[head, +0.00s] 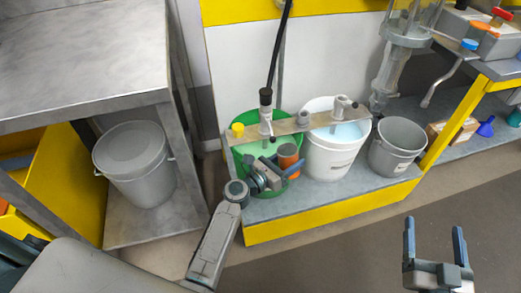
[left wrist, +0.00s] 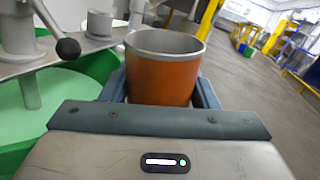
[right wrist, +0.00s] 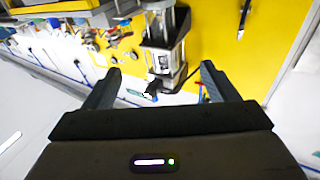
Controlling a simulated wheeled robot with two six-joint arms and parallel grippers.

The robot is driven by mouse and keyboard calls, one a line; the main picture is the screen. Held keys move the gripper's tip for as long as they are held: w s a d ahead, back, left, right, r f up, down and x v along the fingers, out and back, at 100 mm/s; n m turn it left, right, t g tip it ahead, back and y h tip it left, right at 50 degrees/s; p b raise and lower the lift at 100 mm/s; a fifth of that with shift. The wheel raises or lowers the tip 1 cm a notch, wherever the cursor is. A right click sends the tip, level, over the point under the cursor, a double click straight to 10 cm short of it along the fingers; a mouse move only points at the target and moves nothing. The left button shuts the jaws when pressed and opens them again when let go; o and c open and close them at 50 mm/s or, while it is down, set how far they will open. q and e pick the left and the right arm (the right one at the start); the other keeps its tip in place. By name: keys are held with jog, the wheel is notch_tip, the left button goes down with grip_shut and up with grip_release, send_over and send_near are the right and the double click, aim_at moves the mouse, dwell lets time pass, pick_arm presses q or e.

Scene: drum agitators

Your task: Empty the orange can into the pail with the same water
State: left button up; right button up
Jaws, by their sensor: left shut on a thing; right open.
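My left gripper (head: 286,170) is shut on the orange can (head: 287,156), which has a grey rim and is upright. In the left wrist view the can (left wrist: 162,80) sits between the fingers; its inner wall looks grey and its bottom is hidden. In the head view the can overlaps the right front of the green pail (head: 247,183), which holds pale green liquid. Next to it stands a white pail (head: 329,160) with pale blue liquid. A grey pail (head: 396,150) stands to the right. My right gripper (head: 434,230) is open and empty over the floor, at lower right.
A metal bar (head: 290,128) with mixer heads lies across the green and white pails; a black hose rises from one. The pails stand on a yellow-edged platform (head: 330,211). The floor at front right is clear.

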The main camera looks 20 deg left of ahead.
aim_at(280, 148)
pick_arm(q)
jog(key=shift+w+a+r+n, duration=0.2)
jog(key=shift+a+r+n, duration=0.2)
jog(key=shift+n, duration=0.4)
jog(key=shift+w+a+r+n+t+p, duration=0.1)
jog(key=shift+a+r+n+t+p, duration=0.1)
jog(key=shift+a+r+n+p, duration=0.25)
jog(key=shift+w+a+r+n+t+p, duration=0.1)
jog(key=shift+a+r+n+t+p, duration=0.1)
jog(key=shift+r+n, duration=0.45)
jog(key=shift+w+a+r+n, duration=0.25)
jog(key=shift+a+n, duration=0.15)
jog(key=shift+n, duration=0.3)
jog(key=shift+r+n, duration=0.15)
jog(key=shift+n, duration=0.15)
jog(key=shift+a+r+n+t, duration=0.15)
jog(key=shift+r+n+t, duration=0.15)
jog(key=shift+n, duration=0.2)
pick_arm(e)
notch_tip(280, 148, down, 8)
jog(key=s+g, duration=0.2)
jog(key=g, duration=0.2)
jog(key=shift+s+a+r+g, duration=0.25)
jog(key=shift+s+a+g, duration=0.05)
jog(key=shift+s, duration=0.1)
pick_arm(q)
jog(key=shift+n, duration=0.3)
